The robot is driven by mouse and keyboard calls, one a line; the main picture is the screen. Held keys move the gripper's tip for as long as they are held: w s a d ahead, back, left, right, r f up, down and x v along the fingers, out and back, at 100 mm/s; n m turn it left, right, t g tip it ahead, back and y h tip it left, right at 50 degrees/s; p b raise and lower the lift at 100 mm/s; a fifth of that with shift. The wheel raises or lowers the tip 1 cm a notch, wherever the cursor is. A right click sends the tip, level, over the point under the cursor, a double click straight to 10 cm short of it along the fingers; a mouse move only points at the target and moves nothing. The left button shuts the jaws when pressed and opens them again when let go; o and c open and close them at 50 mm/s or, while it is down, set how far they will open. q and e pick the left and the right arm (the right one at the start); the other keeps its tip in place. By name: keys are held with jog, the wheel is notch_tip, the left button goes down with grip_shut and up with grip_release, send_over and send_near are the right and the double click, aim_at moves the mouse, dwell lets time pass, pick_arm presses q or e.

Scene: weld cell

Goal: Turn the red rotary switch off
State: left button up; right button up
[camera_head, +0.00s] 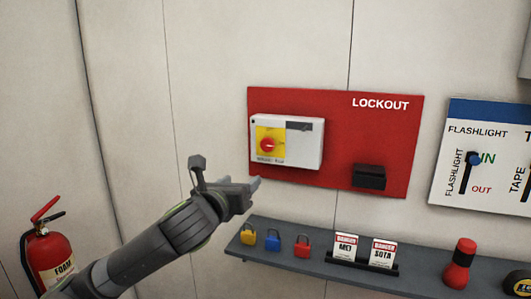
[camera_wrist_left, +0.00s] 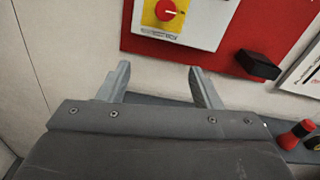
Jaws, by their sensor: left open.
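The red rotary switch (camera_head: 269,145) is a round red knob on a yellow plate, on a white switch box (camera_head: 303,147) fixed to the red LOCKOUT board (camera_head: 365,130). In the left wrist view the red knob (camera_wrist_left: 166,10) shows at the top, beyond the fingers, with a pale mark across it. My left gripper (camera_head: 257,188) is below and left of the switch box, apart from it. In the left wrist view my left gripper (camera_wrist_left: 160,82) has its two fingers wide apart with nothing between them. My right gripper is not in view.
A grey shelf (camera_head: 330,262) below holds yellow (camera_head: 248,233), blue (camera_head: 273,240) and red (camera_head: 303,246) padlocks, danger tags (camera_head: 345,249) and a red flashlight (camera_head: 460,263). A black holder (camera_head: 369,177) sits on the board. A fire extinguisher (camera_head: 48,256) stands at left.

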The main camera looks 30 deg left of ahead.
pick_arm(q)
notch_tip(320, 180, up, 3)
jog(key=m, duration=0.2)
jog(key=p, duration=0.4)
send_near(266, 146)
jog(key=shift+t, duration=0.3)
jog(key=x, duration=0.9)
jog(key=shift+f, duration=0.2)
jog(key=c, duration=1)
